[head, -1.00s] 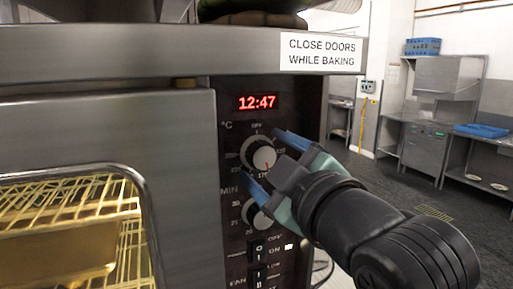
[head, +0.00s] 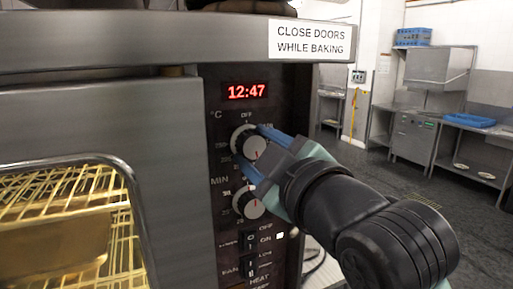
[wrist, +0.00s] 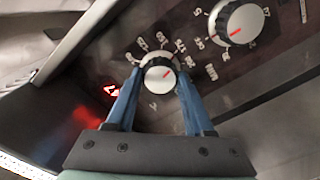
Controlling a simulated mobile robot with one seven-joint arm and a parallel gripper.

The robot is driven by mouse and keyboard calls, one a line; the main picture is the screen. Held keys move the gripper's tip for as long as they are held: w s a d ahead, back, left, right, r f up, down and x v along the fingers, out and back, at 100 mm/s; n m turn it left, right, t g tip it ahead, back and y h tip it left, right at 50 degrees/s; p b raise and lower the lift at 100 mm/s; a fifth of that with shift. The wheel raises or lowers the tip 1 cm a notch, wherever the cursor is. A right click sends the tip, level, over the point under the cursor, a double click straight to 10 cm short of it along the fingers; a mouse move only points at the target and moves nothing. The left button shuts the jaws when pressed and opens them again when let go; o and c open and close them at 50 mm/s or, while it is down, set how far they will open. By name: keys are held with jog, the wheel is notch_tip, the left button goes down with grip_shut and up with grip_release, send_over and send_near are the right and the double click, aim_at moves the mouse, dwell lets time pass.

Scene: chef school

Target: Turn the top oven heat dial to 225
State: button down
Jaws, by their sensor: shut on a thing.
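The top heat dial (head: 253,146) is a silver-faced black knob with a red mark, on the dark oven panel under the red 12:47 display (head: 247,91). In the head view its mark points down and slightly right. The numbers around it are partly covered, so I cannot read the exact setting. My gripper (head: 251,150) reaches in from the right with its blue fingers on either side of the dial. In the wrist view the dial (wrist: 158,74) sits between the two fingertips, and the gripper is shut on it.
A second dial, the MIN dial (head: 251,204), is just below, close to the lower finger. Switches (head: 250,241) are further down. The lit oven door window (head: 65,225) is at left. Open floor and steel counters lie at right.

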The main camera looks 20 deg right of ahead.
jog(key=m, duration=0.3)
jog(key=shift+m, duration=0.4)
jog(key=m+p, duration=0.1)
jog(key=m, duration=0.2)
jog(key=shift+r+m, duration=0.1)
jog(key=shift+m, duration=0.2)
jog(key=m+p, duration=0.3)
jog(key=m, duration=0.3)
jog(key=shift+d, duration=0.1)
jog(key=shift+c, duration=1.4)
grip_release()
